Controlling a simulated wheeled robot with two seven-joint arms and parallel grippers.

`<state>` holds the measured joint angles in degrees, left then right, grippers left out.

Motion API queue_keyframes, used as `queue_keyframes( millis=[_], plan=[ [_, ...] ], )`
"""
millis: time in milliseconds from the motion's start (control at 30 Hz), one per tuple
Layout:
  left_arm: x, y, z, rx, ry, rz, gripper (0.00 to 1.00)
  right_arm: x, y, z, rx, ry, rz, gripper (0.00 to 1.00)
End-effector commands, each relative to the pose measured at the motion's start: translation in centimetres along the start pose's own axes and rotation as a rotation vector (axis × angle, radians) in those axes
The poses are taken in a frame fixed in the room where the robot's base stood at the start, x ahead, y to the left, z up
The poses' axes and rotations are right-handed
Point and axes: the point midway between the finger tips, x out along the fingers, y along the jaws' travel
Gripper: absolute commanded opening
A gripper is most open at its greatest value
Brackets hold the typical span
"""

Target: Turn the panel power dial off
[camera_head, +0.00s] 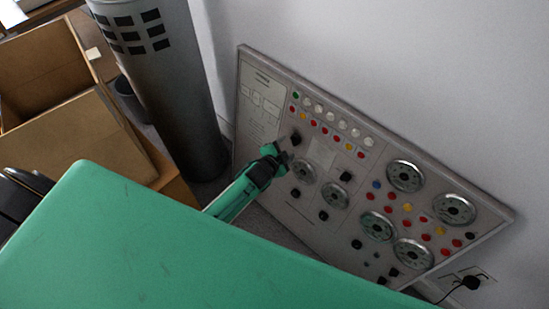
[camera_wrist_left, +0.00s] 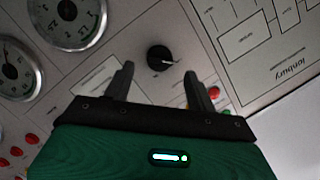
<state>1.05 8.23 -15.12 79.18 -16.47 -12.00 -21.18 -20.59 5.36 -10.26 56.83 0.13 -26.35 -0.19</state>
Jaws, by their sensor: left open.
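The grey control panel (camera_head: 262,75) leans by the wall in the head view. A black dial with a pale pointer line (camera_wrist_left: 160,58) is on its face in the left wrist view; it also shows as a dark knob in the head view (camera_head: 296,138). My left gripper (camera_head: 281,153) is open at the panel's left part, close to this dial. In the left wrist view the dial appears just beyond and between the two fingertips (camera_wrist_left: 159,72); I cannot tell whether they touch it. My right gripper is not in view.
Round gauges (camera_head: 405,176), coloured buttons and several other black knobs cover the panel. A grey cylinder (camera_head: 172,85) stands left of it, beside cardboard boxes (camera_head: 75,130). A plug with a cable (camera_head: 471,282) is at the lower right.

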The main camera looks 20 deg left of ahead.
Motion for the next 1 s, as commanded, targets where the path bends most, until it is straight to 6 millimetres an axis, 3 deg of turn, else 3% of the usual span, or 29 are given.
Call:
queue_keyframes(
  millis=[167, 433, 633, 1000],
  plan=[
    [-3.7, 0.0, 0.1, 0.000, -0.001, 0.001, 0.57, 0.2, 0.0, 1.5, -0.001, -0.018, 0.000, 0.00],
    [-8.0, 0.0, 0.1, 0.000, -0.001, 0.001, 0.57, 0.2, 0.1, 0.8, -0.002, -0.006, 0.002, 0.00],
    [-9.2, 0.0, 0.1, -0.001, -0.002, 0.001, 0.57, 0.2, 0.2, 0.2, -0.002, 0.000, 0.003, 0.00],
    [-9.3, 0.0, 0.0, 0.000, -0.001, 0.000, 0.57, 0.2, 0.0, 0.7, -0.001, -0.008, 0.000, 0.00]
  ],
)
